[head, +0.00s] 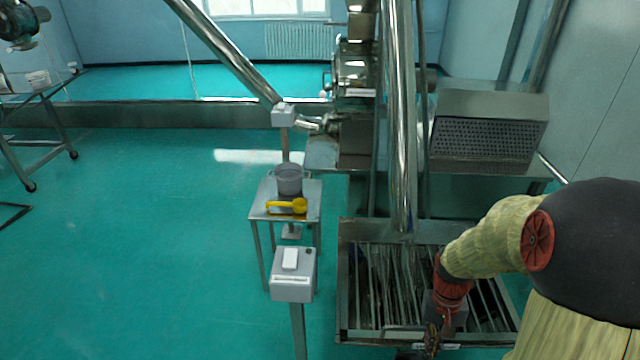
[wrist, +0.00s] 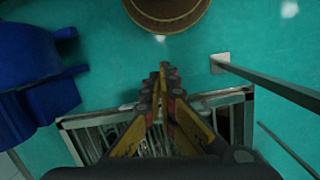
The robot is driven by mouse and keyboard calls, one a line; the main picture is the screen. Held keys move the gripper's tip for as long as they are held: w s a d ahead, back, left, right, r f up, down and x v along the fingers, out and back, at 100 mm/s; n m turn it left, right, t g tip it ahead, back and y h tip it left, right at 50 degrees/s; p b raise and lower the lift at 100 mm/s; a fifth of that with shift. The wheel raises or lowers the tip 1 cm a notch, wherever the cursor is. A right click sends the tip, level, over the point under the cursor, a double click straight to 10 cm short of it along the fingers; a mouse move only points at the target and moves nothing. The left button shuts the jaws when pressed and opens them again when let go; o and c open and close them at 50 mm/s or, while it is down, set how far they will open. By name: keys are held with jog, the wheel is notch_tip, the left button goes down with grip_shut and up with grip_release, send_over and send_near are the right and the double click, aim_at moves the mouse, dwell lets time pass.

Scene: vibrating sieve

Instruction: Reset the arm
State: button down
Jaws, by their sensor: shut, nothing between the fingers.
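My arm comes in from the right in the head view and bends down over a metal grated frame. My gripper (head: 432,342) is low at the bottom edge there, partly cut off. In the wrist view my gripper (wrist: 163,80) points away from the camera with its fingers together and nothing between them. The floor and the grated frame lie beyond it.
The metal grated frame (head: 345,290) is below my arm. A small table (head: 258,212) holds a grey pot (head: 289,180) and a yellow scoop (head: 298,206). A control box (head: 292,280) stands on a post. Steel pipes (head: 400,130) rise behind. The left floor is mostly clear.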

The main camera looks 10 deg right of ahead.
jog(key=s+a+r+n+t, duration=0.1)
jog(key=a+r+t, duration=0.1)
jog(key=a+r, duration=0.3)
jog(key=s+a+r+n+t, duration=0.2)
jog(key=a+r, duration=0.3)
jog(key=r, duration=0.7)
jog(key=s+a+r+n+t, duration=0.1)
jog(key=s+a+r+t, duration=0.1)
jog(key=a+r, duration=0.3)
notch_tip(320, 180, up, 4)
jog(key=shift+a+r+n+t+p, duration=0.25)
jog(key=shift+t+p, duration=0.2)
jog(key=shift+t, duration=0.35)
